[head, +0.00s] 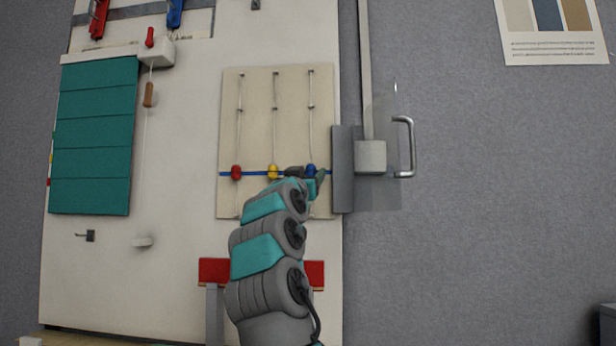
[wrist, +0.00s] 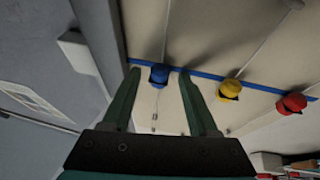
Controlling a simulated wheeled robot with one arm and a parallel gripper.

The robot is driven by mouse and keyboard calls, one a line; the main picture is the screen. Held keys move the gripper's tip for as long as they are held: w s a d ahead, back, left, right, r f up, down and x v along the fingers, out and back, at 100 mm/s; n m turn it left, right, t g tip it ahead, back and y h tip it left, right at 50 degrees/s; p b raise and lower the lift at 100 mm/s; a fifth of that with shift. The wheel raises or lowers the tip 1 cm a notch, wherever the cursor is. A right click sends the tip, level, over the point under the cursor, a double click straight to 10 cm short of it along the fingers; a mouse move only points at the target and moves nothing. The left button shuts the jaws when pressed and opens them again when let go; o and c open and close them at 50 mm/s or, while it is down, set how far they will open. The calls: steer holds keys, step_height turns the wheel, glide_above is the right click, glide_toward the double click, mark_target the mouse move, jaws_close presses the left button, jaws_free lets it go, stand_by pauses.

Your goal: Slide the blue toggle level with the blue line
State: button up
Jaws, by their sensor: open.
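A beige panel (head: 255,130) on the wall board carries three upright cords with a red, a yellow and a blue toggle. The blue toggle (head: 311,169) is on the right cord and overlaps the blue line (head: 225,174), about level with it. In the wrist view the blue toggle (wrist: 159,75) sits between the fingertips of my gripper (wrist: 158,74), against the blue line (wrist: 205,76). My gripper (head: 307,175) is open, with a gap on each side of the toggle. The arm hides part of the panel's lower edge.
The yellow toggle (head: 272,171) and red toggle (head: 236,172) also lie at the blue line, to the left. A grey plate and block (head: 370,157) with a metal handle (head: 410,147) stand close on the right. A teal blind (head: 95,140) hangs at left.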

steer(key=b+v, duration=0.6)
steer(key=v, duration=0.1)
steer(key=shift+s+f, duration=0.2)
steer(key=shift+s, duration=0.15)
steer(key=shift+a, duration=0.1)
